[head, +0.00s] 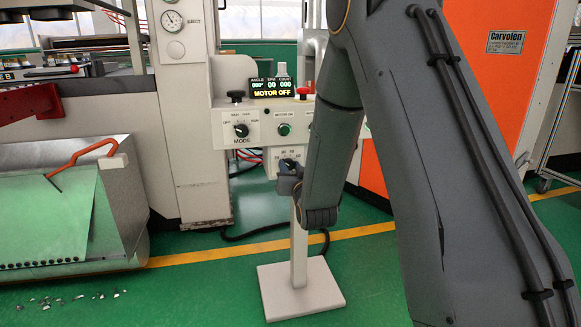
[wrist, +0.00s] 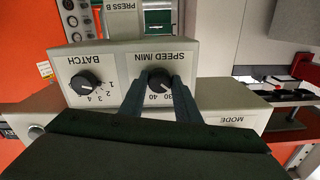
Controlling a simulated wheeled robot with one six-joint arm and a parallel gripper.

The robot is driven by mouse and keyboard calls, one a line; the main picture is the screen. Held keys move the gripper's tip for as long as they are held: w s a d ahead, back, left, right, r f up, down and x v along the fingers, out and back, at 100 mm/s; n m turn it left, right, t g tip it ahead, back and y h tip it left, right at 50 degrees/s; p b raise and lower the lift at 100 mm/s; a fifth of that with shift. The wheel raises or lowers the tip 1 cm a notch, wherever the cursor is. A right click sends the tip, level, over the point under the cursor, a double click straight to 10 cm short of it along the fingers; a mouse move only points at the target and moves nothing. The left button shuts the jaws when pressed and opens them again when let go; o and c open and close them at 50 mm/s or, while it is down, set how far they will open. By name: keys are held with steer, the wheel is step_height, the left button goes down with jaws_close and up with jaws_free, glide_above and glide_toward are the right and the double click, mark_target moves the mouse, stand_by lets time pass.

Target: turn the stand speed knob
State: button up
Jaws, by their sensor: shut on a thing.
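The stand speed knob (wrist: 158,81) is a black round knob under the SPEED /MIN label, upside down in the wrist view. Numbers including 30 and 40 show beside it. My gripper (wrist: 160,86) has one finger on each side of the knob and is shut on it. In the head view my gripper (head: 288,172) is at the lower box of the control stand (head: 299,235), and the knob is mostly hidden there by the gripper and arm. The stand's display (head: 271,87) reads MOTOR OFF, with zeros above.
The MODE knob (head: 241,130) and green MOTOR ON button (head: 284,129) sit just above my gripper. A red button (head: 303,91) is on top. The BATCH knob (wrist: 85,83) is beside the speed knob. A metal tray with a green sheet (head: 45,222) stands at left.

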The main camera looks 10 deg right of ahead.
steer(key=m+p, duration=0.2)
steer(key=m, duration=0.3)
steer(key=shift+m, duration=0.3)
steer(key=m+p, duration=0.2)
steer(key=m, duration=0.3)
steer(key=shift+p, duration=0.3)
steer(key=m+p, duration=0.2)
steer(key=m, duration=0.3)
steer(key=shift+s+m, duration=0.1)
steer(key=shift+m, duration=0.3)
steer(key=m+p, duration=0.2)
steer(key=m, duration=0.3)
steer(key=shift+f+m, duration=0.1)
steer(key=shift+m, duration=0.3)
steer(key=o, duration=1)
steer(key=shift+a, duration=0.1)
steer(key=shift+o, duration=0.2)
